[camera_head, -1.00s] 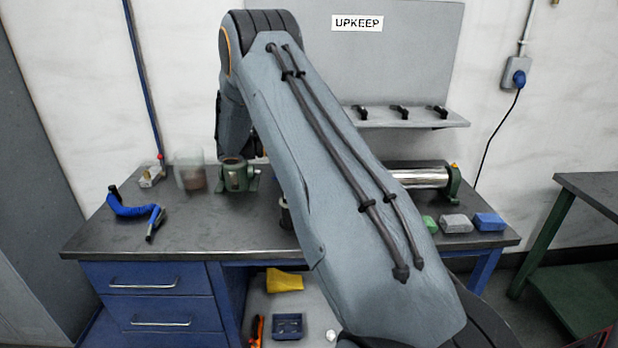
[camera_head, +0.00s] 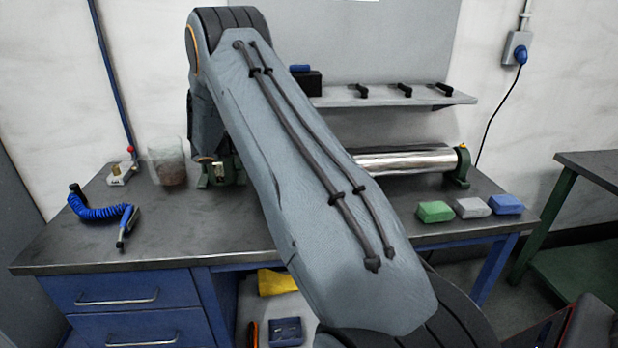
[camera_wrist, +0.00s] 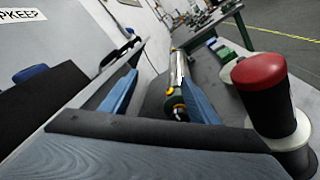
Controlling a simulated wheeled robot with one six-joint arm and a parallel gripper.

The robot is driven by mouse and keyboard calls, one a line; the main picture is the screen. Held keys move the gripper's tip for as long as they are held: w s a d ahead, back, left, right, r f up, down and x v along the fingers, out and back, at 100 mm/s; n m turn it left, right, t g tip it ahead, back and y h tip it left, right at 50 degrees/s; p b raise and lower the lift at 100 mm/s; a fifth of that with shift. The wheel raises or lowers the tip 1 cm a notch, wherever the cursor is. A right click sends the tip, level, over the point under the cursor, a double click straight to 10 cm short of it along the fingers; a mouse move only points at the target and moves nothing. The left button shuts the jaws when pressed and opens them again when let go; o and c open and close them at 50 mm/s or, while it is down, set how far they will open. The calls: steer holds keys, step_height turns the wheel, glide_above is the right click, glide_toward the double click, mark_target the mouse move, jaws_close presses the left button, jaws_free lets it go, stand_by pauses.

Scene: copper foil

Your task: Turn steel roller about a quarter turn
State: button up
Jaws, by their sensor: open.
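The steel roller (camera_head: 408,160) is a shiny cylinder lying across the back of the bench, with a green end bracket (camera_head: 460,166) at its right. My arm hides its left part in the head view. In the wrist view the roller (camera_wrist: 177,72) shows beyond and between my fingers, end-on with a brassy end. My gripper (camera_wrist: 158,96) shows two blue fingers spread apart with nothing between them. It is apart from the roller. The head view does not show the gripper; my arm link covers the middle of the bench.
Green (camera_head: 435,211), grey (camera_head: 471,207) and blue (camera_head: 506,204) blocks lie at the bench's right front. A blue coiled hose (camera_head: 100,211) lies left. A shelf with hooks (camera_head: 400,97) is above the roller. A red-topped dark cylinder (camera_wrist: 258,85) stands close in the wrist view.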

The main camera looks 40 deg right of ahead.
steer(key=w+f+b, duration=0.1)
steer(key=f+b, duration=0.3)
steer(key=w+f+b, duration=0.1)
steer(key=f+b, duration=0.3)
steer(key=w+f+b, duration=0.1)
steer(key=f+b, duration=0.3)
steer(key=f, duration=0.1)
steer(key=shift+w, duration=0.3)
steer(key=shift+p+x, duration=0.75)
steer(key=shift+x, duration=3.25)
steer(key=shift+w, duration=0.1)
steer(key=c, duration=1)
